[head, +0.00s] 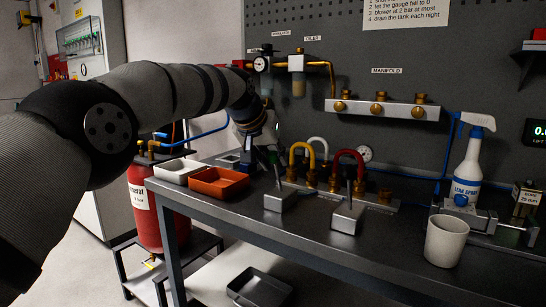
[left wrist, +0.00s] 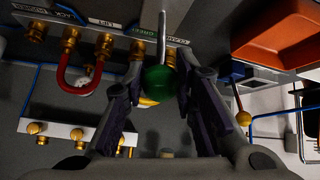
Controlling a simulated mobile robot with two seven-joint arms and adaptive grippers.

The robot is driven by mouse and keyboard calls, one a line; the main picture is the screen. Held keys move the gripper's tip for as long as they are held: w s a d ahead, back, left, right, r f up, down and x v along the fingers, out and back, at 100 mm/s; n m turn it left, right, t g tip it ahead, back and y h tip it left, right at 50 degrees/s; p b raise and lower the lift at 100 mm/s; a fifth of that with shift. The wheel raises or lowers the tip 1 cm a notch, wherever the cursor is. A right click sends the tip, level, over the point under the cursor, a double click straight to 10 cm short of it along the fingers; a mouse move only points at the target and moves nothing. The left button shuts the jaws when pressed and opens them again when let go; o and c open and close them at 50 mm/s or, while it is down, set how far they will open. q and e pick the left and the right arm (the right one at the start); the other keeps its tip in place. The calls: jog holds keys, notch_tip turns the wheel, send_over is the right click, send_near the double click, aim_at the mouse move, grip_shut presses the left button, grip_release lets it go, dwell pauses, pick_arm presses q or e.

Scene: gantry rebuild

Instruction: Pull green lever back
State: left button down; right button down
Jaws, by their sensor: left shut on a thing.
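The green lever knob (left wrist: 158,79) sits at the end of a thin metal rod (left wrist: 162,30) in the left wrist view. My left gripper (left wrist: 160,82) has one finger on each side of the knob and is shut on it. In the head view my left gripper (head: 266,152) reaches down at the left part of the bench, above a grey lever block (head: 279,201). The knob is mostly hidden there by the fingers. A second grey block with an upright lever (head: 347,217) stands to the right. My right gripper is not in view.
Red (head: 348,154), yellow (head: 301,149) and white hose loops rise from brass fittings close behind the levers. An orange tray (head: 218,182) and a white tray (head: 178,170) lie left of the gripper. A cup (head: 445,241) and spray bottle (head: 468,170) stand right. The bench front is clear.

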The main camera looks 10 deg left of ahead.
pick_arm(q)
jog(key=shift+s+f, duration=0.1)
jog(key=shift+f, duration=0.3)
jog(key=c, duration=1.3)
grip_release()
jog(key=shift+r, duration=0.35)
jog(key=v, duration=1.1)
jog(key=shift+s+r, duration=0.25)
jog(key=shift+s, duration=0.05)
jog(key=shift+a, duration=0.1)
